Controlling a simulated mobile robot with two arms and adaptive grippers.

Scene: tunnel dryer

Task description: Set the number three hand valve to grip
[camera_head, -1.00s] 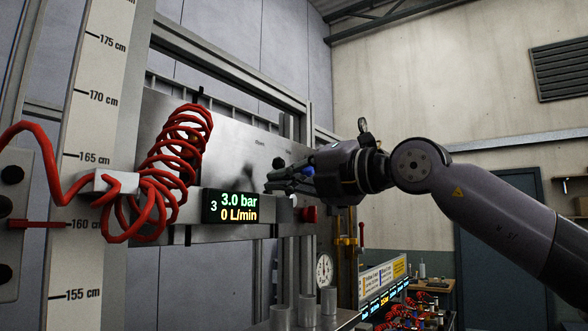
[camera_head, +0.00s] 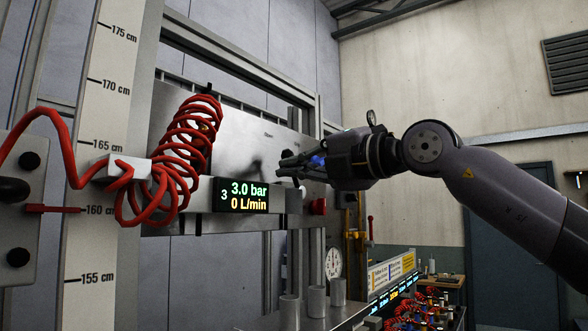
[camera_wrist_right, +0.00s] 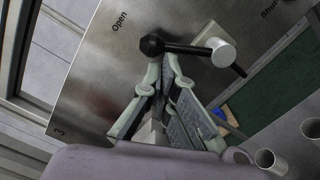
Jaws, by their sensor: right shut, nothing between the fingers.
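The number three hand valve is on a brushed steel panel (camera_head: 235,140). In the right wrist view, its black lever (camera_wrist_right: 190,48) runs from a silver hub (camera_wrist_right: 222,52) leftward to a black ball knob (camera_wrist_right: 152,45). The panel is marked "Open" at upper left, "Shut" at upper right and "3" at lower left. My right gripper (camera_head: 281,167) is shut and empty in front of the panel. In the wrist view its fingertips (camera_wrist_right: 163,62) are just below the knob; I cannot tell whether they touch it. In the head view the gripper hides most of the valve. My left gripper is not in view.
A display (camera_head: 241,195) reads 3, 3.0 bar and 0 L/min. A coiled red hose (camera_head: 193,140) hangs left of the panel. A red knob (camera_head: 318,206) is below my gripper. A dial gauge (camera_head: 333,263) and grey cylinders (camera_head: 316,301) stand lower down.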

